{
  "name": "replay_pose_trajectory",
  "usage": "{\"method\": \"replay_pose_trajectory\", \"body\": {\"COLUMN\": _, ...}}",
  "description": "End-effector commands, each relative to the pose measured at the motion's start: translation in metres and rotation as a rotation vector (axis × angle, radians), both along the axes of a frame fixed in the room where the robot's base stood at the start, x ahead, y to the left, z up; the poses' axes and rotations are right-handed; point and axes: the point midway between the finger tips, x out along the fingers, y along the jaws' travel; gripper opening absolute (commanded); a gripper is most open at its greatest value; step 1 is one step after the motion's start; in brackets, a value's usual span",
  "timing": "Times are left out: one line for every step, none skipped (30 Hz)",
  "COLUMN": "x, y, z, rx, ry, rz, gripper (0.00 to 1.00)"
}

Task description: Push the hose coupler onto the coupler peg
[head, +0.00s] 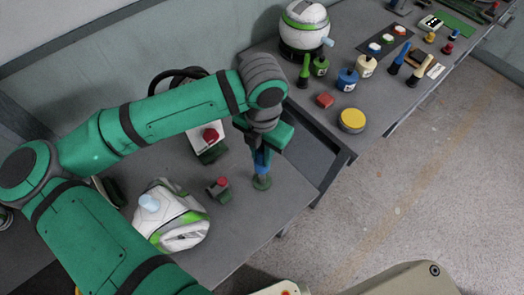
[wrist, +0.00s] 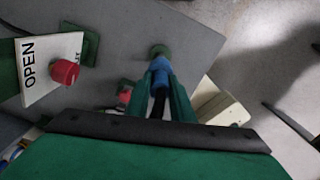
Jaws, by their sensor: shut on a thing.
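My gripper (wrist: 162,95) points down over the near table, its green fingers shut on the blue hose coupler (wrist: 160,66). The coupler also shows below my gripper in the head view (head: 261,159). The green coupler peg (head: 262,182) stands on the grey table directly beneath it, and its rounded green part shows just past the coupler's end in the wrist view (wrist: 160,50). The coupler lines up closely with the peg and seems to meet it. I cannot tell how far it is on, as the coupler hides the peg's upper part.
A box with a red button (head: 210,135) stands behind, marked OPEN in the wrist view. A small red-topped block (head: 222,183) is left of the peg. A white-green machine (head: 172,216) stands front left. The table's right side is clear; a yellow-topped round part (head: 352,119) lies beyond.

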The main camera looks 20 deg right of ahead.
Motion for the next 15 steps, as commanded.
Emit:
{"method": "replay_pose_trajectory", "body": {"x": 0.0, "y": 0.0, "z": -0.003, "rx": 0.0, "ry": 0.002, "rz": 0.0, "gripper": 0.0}}
{"method": "replay_pose_trajectory", "body": {"x": 0.0, "y": 0.0, "z": -0.005, "rx": 0.0, "ry": 0.001, "rz": 0.0, "gripper": 0.0}}
{"method": "replay_pose_trajectory", "body": {"x": 0.0, "y": 0.0, "z": -0.008, "rx": 0.0, "ry": 0.001, "rz": 0.0, "gripper": 0.0}}
{"method": "replay_pose_trajectory", "body": {"x": 0.0, "y": 0.0, "z": -0.01, "rx": 0.0, "ry": 0.002, "rz": 0.0, "gripper": 0.0}}
{"method": "replay_pose_trajectory", "body": {"x": 0.0, "y": 0.0, "z": -0.012, "rx": 0.0, "ry": 0.003, "rz": 0.0, "gripper": 0.0}}
{"method": "replay_pose_trajectory", "body": {"x": -0.001, "y": 0.0, "z": -0.016, "rx": 0.0, "ry": 0.003, "rz": -0.001, "gripper": 0.0}}
{"method": "replay_pose_trajectory", "body": {"x": 0.0, "y": 0.0, "z": -0.019, "rx": 0.001, "ry": 0.002, "rz": -0.001, "gripper": 0.0}}
{"method": "replay_pose_trajectory", "body": {"x": -0.001, "y": -0.001, "z": -0.021, "rx": 0.0, "ry": 0.002, "rz": -0.001, "gripper": 0.0}}
{"method": "replay_pose_trajectory", "body": {"x": -0.001, "y": -0.001, "z": -0.024, "rx": 0.0, "ry": 0.002, "rz": -0.001, "gripper": 0.0}}
{"method": "replay_pose_trajectory", "body": {"x": -0.001, "y": -0.001, "z": -0.027, "rx": -0.001, "ry": 0.003, "rz": -0.002, "gripper": 0.0}}
{"method": "replay_pose_trajectory", "body": {"x": -0.001, "y": -0.001, "z": -0.03, "rx": -0.001, "ry": 0.003, "rz": -0.003, "gripper": 0.0}}
{"method": "replay_pose_trajectory", "body": {"x": -0.001, "y": -0.001, "z": -0.033, "rx": 0.0, "ry": 0.002, "rz": -0.003, "gripper": 0.0}}
{"method": "replay_pose_trajectory", "body": {"x": -0.001, "y": -0.001, "z": -0.035, "rx": 0.0, "ry": 0.002, "rz": -0.003, "gripper": 0.0}}
{"method": "replay_pose_trajectory", "body": {"x": -0.001, "y": -0.001, "z": -0.038, "rx": 0.0, "ry": 0.002, "rz": -0.003, "gripper": 0.0}}
{"method": "replay_pose_trajectory", "body": {"x": -0.001, "y": -0.001, "z": -0.041, "rx": 0.0, "ry": 0.003, "rz": -0.003, "gripper": 0.0}}
